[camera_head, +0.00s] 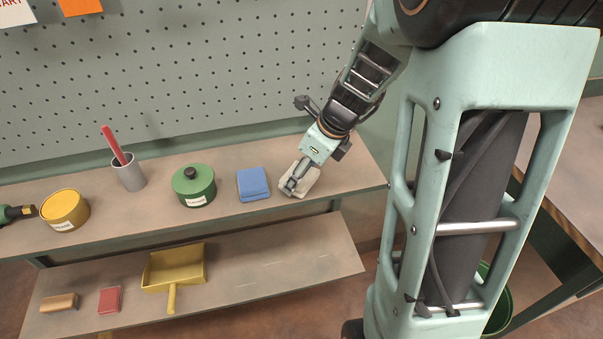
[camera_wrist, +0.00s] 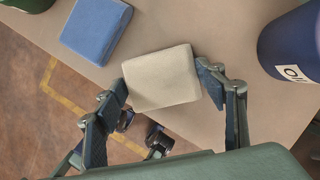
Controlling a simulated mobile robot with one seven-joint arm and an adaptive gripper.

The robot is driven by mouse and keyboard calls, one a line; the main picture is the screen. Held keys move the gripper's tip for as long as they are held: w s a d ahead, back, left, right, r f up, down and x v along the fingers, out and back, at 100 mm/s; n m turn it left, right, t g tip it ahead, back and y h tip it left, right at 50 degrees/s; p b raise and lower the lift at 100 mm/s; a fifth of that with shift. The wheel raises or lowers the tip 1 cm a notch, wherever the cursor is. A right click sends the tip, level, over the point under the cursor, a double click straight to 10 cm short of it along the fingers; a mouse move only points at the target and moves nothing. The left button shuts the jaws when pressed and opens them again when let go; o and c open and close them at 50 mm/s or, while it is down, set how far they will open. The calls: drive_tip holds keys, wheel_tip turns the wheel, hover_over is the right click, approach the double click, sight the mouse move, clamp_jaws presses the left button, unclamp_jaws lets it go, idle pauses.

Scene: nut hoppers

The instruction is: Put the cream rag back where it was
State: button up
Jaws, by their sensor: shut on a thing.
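The cream rag (camera_head: 304,182) is a folded pad at the right part of the upper shelf, just right of a folded blue rag (camera_head: 253,184). My gripper (camera_head: 293,185) is shut on the cream rag. In the wrist view the cream rag (camera_wrist: 162,82) sits between the two fingers of my gripper (camera_wrist: 165,84), one at each side. The blue rag (camera_wrist: 96,30) lies apart from it at upper left there. I cannot tell whether the cream rag rests on the shelf or is slightly above it. My gripper hides part of it in the head view.
The upper shelf (camera_head: 225,218) also holds a green lidded pot (camera_head: 194,188), a grey cup (camera_head: 130,178) and a yellow tin (camera_head: 64,209). A dark blue container (camera_wrist: 287,42) stands right of the rag. The lower shelf (camera_head: 290,262) holds a yellow dustpan (camera_head: 174,267); its right part is bare.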

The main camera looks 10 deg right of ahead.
drive_tip(key=o, duration=1.1)
drive_tip(key=shift+f, duration=0.1)
drive_tip(key=shift+r, duration=0.25)
drive_tip(key=p+v, duration=0.2)
drive_tip(key=v, duration=1)
drive_tip(key=shift+f, duration=0.1)
